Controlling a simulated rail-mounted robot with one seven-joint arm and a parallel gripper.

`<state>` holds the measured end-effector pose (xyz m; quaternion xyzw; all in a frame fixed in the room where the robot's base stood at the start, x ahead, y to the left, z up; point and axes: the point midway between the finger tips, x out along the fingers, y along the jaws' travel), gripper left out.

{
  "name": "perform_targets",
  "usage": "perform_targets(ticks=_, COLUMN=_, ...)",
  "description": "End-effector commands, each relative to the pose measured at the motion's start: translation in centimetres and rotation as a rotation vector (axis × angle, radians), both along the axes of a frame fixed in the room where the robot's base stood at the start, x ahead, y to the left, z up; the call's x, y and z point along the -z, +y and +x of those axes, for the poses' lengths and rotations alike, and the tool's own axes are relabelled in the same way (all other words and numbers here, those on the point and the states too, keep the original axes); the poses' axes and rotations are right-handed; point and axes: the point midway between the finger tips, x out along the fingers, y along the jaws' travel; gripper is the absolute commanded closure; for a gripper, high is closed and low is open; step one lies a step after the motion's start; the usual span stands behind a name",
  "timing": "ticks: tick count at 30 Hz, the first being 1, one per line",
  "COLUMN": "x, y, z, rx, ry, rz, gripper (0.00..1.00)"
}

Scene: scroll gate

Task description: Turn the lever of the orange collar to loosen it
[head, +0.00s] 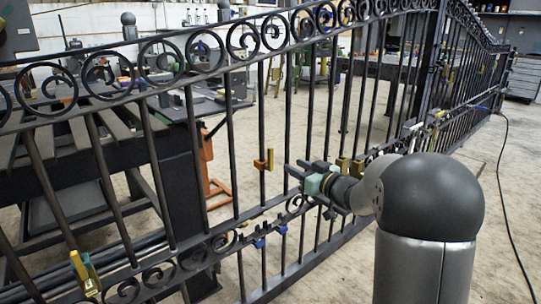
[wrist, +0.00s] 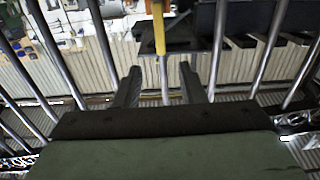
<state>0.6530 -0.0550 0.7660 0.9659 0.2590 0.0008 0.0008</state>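The orange collar (head: 263,161) sits on an upright bar of the dark gate (head: 236,150), with a short part standing out to one side. My gripper (head: 298,172) is just right of it in the head view, apart from it. In the wrist view my gripper (wrist: 160,70) is open, its two dark fingers spread with a thin grey bar showing between them. A yellow-orange upright piece (wrist: 159,28) shows beyond the fingertips there; I cannot tell whether it is the collar's lever. Nothing is held.
Brass-coloured pieces (head: 350,167) sit on the gate right of my gripper, and blue clips (head: 260,242) lower down. A yellow clamp (head: 85,272) is at lower left. Gate bars stand close on both sides. An orange stand (head: 208,165) and workbenches are behind the gate.

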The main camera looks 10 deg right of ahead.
Motion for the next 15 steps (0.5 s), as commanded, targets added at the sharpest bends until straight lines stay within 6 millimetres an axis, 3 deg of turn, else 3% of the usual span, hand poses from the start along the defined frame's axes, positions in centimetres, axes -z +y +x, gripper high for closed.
perform_targets(ticks=9, x=0.1, y=3.6, z=6.1, rx=-0.002, ry=0.001, rz=0.002, gripper=0.64)
perform_targets(ticks=15, x=0.1, y=5.3, z=8.9, rx=-0.002, ry=0.001, rz=0.000, gripper=0.64)
